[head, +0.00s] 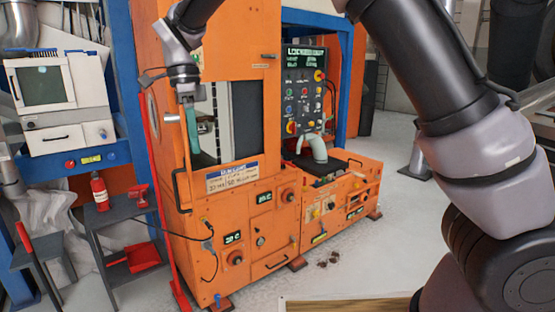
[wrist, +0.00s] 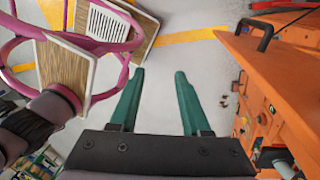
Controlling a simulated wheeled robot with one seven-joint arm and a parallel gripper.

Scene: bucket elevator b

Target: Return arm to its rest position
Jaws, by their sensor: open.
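My gripper (head: 193,138) hangs at the upper left in the head view, in front of the orange machine (head: 264,190). It points down, and one teal finger shows there. In the wrist view my gripper (wrist: 160,74) has its two teal fingers apart, with only grey floor between them. Nothing is held. My arm reaches from the right side of the head view, out past the top edge, and back in at the upper left. The orange machine also shows at the right in the wrist view (wrist: 285,75), apart from the fingers.
A control panel (head: 300,90) stands on the machine's right part. In the wrist view, a pink tubular frame (wrist: 98,43) with wood-edged panels (wrist: 68,78) is left of the fingers.

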